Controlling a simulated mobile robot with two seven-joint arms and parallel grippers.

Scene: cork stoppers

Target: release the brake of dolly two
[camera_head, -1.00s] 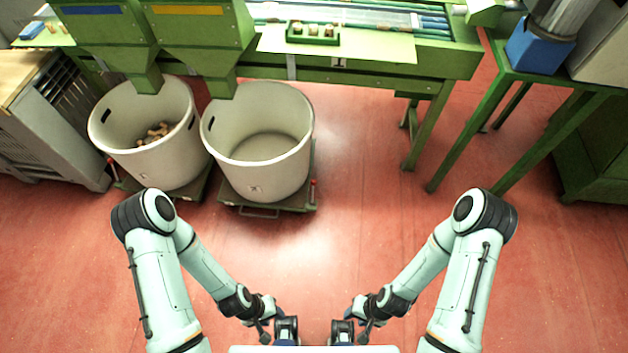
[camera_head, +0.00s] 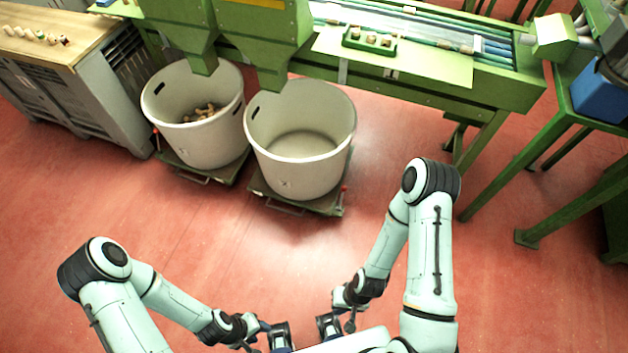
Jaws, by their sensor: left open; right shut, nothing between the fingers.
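Two dollies stand on the red floor, each under a white tub. The right dolly (camera_head: 320,203) carries an empty-looking tub (camera_head: 300,165) and has a small red-tipped lever (camera_head: 344,189) at its right front corner. The left dolly (camera_head: 228,172) carries a tub (camera_head: 205,145) with several corks in it. A red-tipped part (camera_head: 155,131) shows at its left side. I cannot read any dolly number. My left gripper (camera_head: 281,336) is open and my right gripper (camera_head: 328,324) is shut and empty. Both are low in the picture near my body, apart from the dollies.
Green hopper chutes (camera_head: 270,45) hang over the tubs. A green machine table (camera_head: 460,95) stands behind, with a small cork tray (camera_head: 370,41) on it. A wooden-topped grey cabinet (camera_head: 85,80) is at left. The floor (camera_head: 200,240) before the dollies is clear.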

